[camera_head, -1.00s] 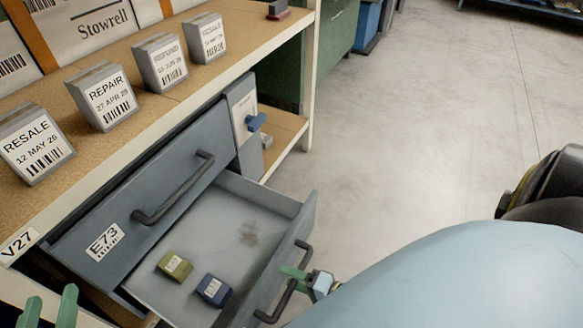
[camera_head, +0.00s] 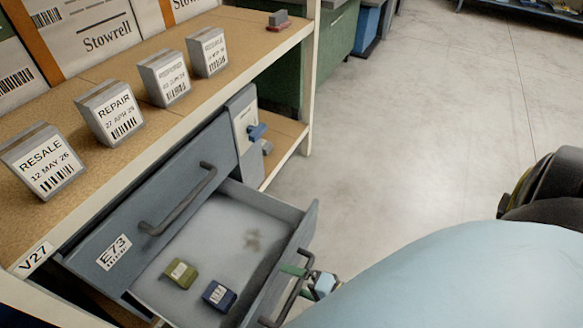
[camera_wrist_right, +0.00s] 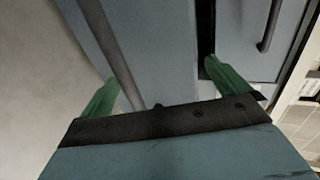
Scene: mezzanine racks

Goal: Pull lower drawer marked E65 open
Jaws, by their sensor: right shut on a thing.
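The lower drawer (camera_head: 238,193) is a grey-blue box standing open below the shut upper drawer marked E73 (camera_head: 173,205). No E65 mark shows; the lower drawer's outer front faces away from the head camera. My right gripper (camera_head: 301,273) is at the lower drawer's dark bar handle (camera_head: 285,303), shut on it. In the right wrist view its green fingers (camera_wrist_right: 162,85) stand apart, with the long bar passing near the left finger. My left gripper is not in view.
An olive box (camera_head: 181,273) and a blue box (camera_head: 219,295) lie in the drawer. Above is a wooden shelf (camera_head: 210,100) with several labelled grey blocks. A white post (camera_head: 312,90) stands at the shelf end.

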